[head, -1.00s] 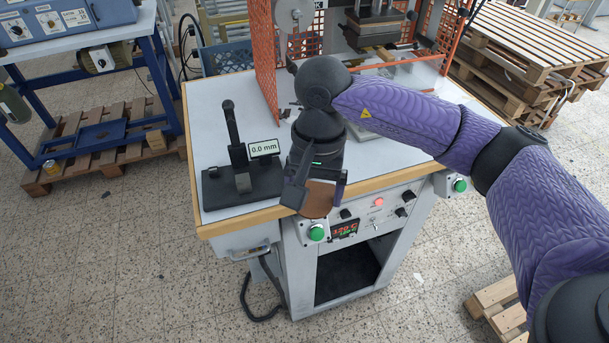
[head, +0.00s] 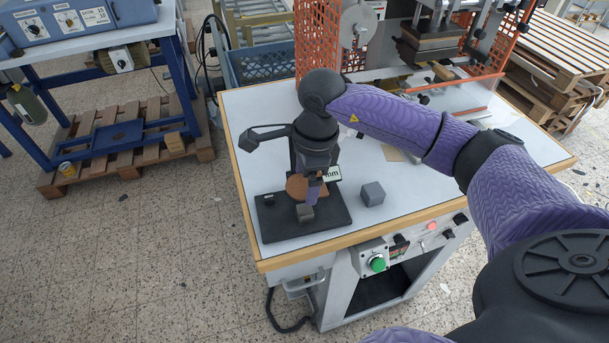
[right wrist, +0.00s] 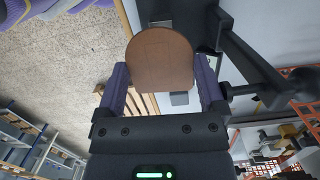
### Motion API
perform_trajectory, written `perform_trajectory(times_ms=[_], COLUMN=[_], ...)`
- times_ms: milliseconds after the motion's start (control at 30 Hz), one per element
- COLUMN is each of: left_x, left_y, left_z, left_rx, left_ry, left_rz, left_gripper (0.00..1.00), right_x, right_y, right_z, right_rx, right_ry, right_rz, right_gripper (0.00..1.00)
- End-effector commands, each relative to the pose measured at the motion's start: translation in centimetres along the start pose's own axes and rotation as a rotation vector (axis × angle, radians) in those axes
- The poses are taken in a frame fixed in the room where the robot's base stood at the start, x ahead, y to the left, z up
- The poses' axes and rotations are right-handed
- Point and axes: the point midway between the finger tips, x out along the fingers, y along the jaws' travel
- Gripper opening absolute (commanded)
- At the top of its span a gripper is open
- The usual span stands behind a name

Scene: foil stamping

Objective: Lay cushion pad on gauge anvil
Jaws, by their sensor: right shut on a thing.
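The gauge has a flat black base (head: 336,218) at the table's left front. A small squarish anvil block (head: 304,212) shows just in front of the pad. The gripper hides part of the gauge and its display (head: 332,174). I cannot tell whether the pad touches the anvil. My left gripper is out of view.
A grey cube (head: 372,194) stands on the table right of the gauge. The stamping press (head: 428,42) with its orange mesh guard (head: 318,40) is at the back. The white tabletop (head: 262,105) is clear at the left back. A green button (head: 377,263) sits below the front edge.

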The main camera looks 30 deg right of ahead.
Motion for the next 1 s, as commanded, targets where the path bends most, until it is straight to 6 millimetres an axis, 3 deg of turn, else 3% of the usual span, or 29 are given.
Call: perform_trajectory(times_ms=[267,633,1000], left_x=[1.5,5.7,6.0], left_y=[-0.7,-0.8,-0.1], left_z=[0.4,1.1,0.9], left_rx=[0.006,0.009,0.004], left_ry=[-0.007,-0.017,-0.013], left_rz=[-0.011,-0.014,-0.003], left_gripper=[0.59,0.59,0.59], right_x=[1.4,6.3,6.6], right_y=[0.0,-0.1,-0.1], right_z=[-0.2,-0.8,-0.8], right_rx=[-0.002,-0.002,-0.002], right_ry=[0.0,0.0,-0.001], right_rz=[0.001,0.002,0.0], right_gripper=[0.35,0.35,0.35])
